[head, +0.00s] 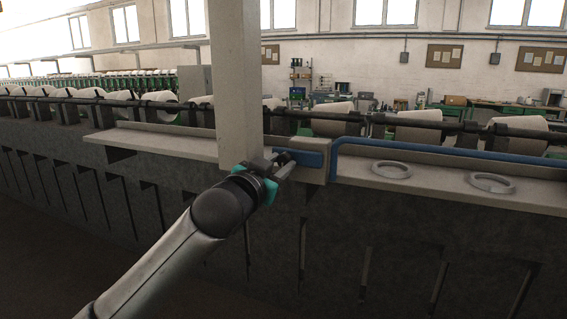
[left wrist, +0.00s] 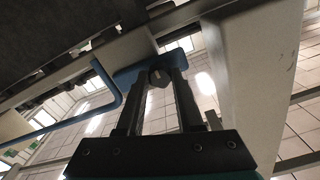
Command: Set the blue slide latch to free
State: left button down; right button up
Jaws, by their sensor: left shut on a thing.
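The blue slide latch (head: 312,158) is mounted on the grey ledge, at a pale bracket (head: 329,163) just right of the tall post. My left gripper (head: 284,157) reaches it from below left. In the left wrist view the blue latch plate (left wrist: 128,77) lies beyond the fingers, and my left gripper (left wrist: 160,80) is shut on a dark round knob (left wrist: 160,75) in front of that plate. The latch's far side and any position marks cannot be made out. My right gripper is not in view.
A tall pale post (head: 234,75) stands close beside my left gripper. A blue rail (head: 440,153) runs right from the bracket along the ledge (head: 430,178). Two grey rings (head: 391,169) (head: 491,183) lie on the ledge.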

pick_arm(q)
jog(key=c, duration=0.5)
grip_release()
jog(key=shift+a, duration=0.3)
jog(key=shift+c, duration=0.2)
jog(key=shift+d, duration=0.1)
jog(key=shift+s, duration=0.5)
jog(key=b+v, duration=0.2)
jog(key=v, duration=1.2)
